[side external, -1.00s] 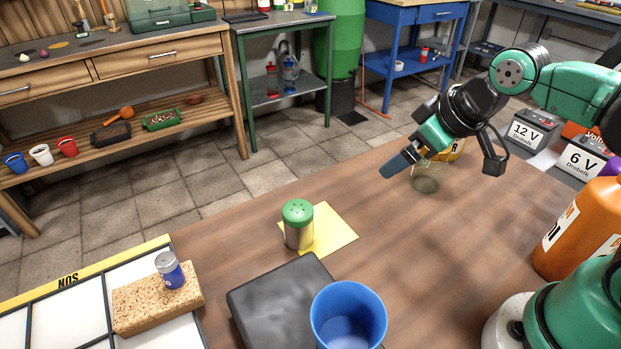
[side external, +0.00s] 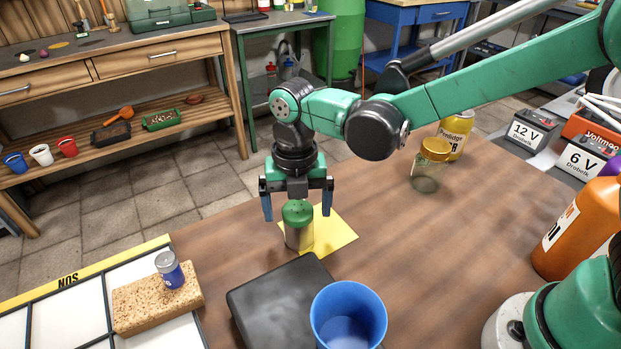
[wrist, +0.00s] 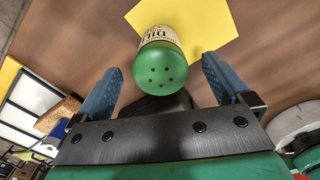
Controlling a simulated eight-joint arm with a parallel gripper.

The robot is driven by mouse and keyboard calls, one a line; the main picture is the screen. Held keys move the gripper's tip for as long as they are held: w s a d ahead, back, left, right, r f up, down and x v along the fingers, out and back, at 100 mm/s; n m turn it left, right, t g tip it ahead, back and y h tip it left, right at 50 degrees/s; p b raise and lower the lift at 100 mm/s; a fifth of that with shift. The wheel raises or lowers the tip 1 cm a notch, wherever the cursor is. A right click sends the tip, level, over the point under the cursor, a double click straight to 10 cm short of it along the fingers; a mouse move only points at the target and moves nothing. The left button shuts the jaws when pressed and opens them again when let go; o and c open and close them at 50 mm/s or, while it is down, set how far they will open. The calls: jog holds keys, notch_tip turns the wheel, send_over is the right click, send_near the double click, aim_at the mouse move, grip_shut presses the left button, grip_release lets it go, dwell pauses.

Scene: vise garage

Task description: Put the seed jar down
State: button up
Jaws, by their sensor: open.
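A shaker jar (side external: 299,228) with a green holed lid and a partly readable label stands upright on the wooden table, at the edge of a yellow sheet (side external: 337,233). In the wrist view the jar (wrist: 160,62) is between and ahead of the fingers. My gripper (side external: 297,203) points down over it, open, fingers apart on either side of the lid; I see a gap on both sides in the wrist view (wrist: 163,70). A clear glass jar (side external: 427,180) with a gold lid stands farther right. I cannot tell which jar is the seed jar.
A black block (side external: 275,300) and blue cup (side external: 348,318) are in front of the shaker. The middle right tabletop is clear.

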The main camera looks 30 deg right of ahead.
aim_at(298, 209)
jog(key=shift+f, duration=1.8)
jog(key=shift+c, duration=0.3)
grip_shut()
jog(key=shift+r, duration=0.1)
notch_tip(298, 209, up, 19)
jog(key=d+f+m, duration=0.1)
jog(key=d+m, duration=0.6)
jog(key=m, duration=0.8)
jog(key=d+f+m, duration=0.2)
jog(key=d+m, duration=0.6)
jog(key=m, duration=0.7)
jog(key=shift+m, duration=0.4)
